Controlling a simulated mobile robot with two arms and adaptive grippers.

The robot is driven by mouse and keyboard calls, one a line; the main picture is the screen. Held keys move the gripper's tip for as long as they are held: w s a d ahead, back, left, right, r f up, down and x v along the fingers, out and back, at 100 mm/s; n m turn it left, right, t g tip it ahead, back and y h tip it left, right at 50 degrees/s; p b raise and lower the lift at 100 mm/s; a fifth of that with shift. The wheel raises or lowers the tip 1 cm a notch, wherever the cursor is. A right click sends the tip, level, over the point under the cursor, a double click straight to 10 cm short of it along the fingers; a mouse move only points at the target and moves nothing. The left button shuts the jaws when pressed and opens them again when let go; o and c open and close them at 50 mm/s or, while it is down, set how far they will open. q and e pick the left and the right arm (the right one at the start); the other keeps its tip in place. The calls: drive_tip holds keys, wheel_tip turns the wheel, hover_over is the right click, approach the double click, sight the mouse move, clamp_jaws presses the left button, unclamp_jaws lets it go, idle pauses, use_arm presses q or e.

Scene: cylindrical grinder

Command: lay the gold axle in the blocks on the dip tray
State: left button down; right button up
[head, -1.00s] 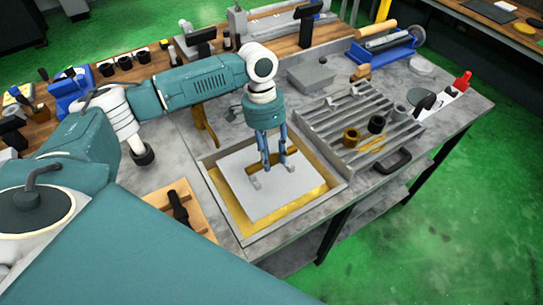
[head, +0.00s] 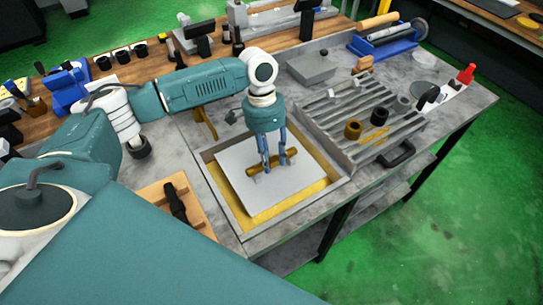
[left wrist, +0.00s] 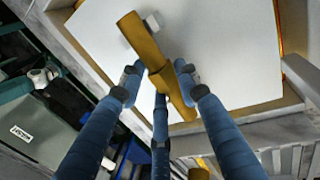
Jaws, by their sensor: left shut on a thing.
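The gold axle (head: 271,164) is held crosswise in my left gripper (head: 274,161), low over the pale plate (head: 238,187) of the dip tray (head: 225,218). In the left wrist view the axle (left wrist: 150,45) runs at a slant between the blue fingers of my left gripper (left wrist: 160,78), which are shut on it. A small light block (left wrist: 152,22) shows beside the axle's far end. The blocks are mostly hidden under the axle in the head view, so I cannot tell whether it touches them. My right gripper is not in view.
A slatted rack (head: 345,108) with a brown ring (head: 353,130) and other small parts stands right of the tray. A wooden board with a black tool (head: 176,203) lies to the left. A grey lidded box (head: 311,67) stands behind.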

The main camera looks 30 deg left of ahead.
use_arm(q)
drive_tip(key=c, duration=1.2)
unclamp_jaws()
drive_tip(key=shift+r, duration=0.1)
drive_tip(key=shift+s, duration=0.1)
drive_tip(key=v, duration=1.2)
drive_tip(key=shift+d, duration=0.1)
